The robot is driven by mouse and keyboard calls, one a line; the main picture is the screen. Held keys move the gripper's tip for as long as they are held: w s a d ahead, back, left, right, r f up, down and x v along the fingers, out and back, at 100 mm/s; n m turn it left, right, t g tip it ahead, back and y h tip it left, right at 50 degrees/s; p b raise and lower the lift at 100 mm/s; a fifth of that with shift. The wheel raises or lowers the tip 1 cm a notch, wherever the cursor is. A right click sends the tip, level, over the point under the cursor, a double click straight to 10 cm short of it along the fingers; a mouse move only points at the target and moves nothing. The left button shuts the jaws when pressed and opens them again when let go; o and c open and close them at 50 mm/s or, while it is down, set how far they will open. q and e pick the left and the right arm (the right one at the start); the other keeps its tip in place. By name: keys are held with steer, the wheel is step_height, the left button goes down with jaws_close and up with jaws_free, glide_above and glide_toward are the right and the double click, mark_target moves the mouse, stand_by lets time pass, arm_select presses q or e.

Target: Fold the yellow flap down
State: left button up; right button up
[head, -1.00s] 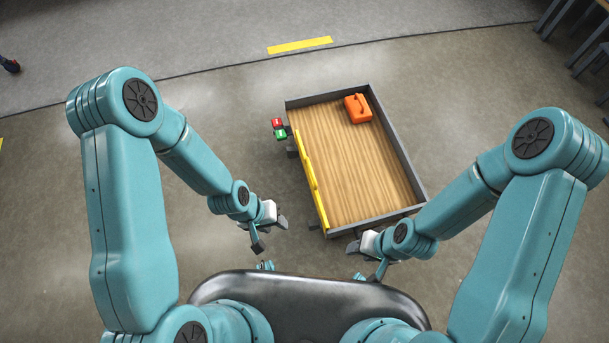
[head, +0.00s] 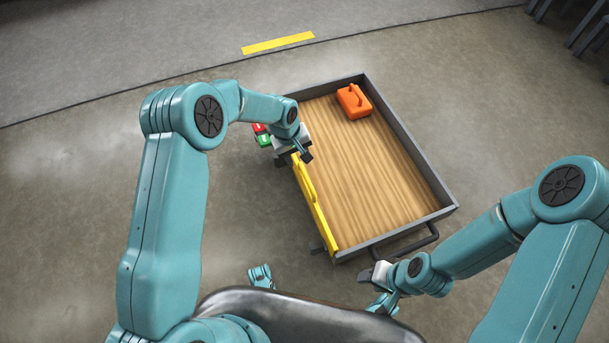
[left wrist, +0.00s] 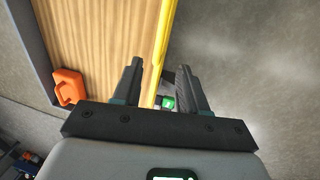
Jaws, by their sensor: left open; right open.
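The yellow flap (head: 315,205) stands upright along the left side of a wood-floored cart (head: 385,160). My left gripper (head: 293,158) is open at the far end of the flap. In the left wrist view the flap (left wrist: 164,35) runs down between the two spread fingers (left wrist: 161,65), and I cannot tell whether either finger touches it. My right gripper (head: 371,291) is open and empty, low in front of the cart's near edge.
A red block (head: 260,128) and a green block (head: 264,140) are just left of my left gripper. A dark handle (head: 408,243) juts from the near side.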

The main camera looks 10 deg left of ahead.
mark_target(306, 175)
arm_select(q)
steer(key=f+b, duration=0.1)
steer(key=f, duration=0.2)
steer(key=d+f+b, duration=0.1)
steer(key=f, duration=0.3)
steer(key=w+d+f+b, duration=0.1)
steer(key=f, duration=0.3)
steer(key=shift+f, duration=0.15)
jaws_close()
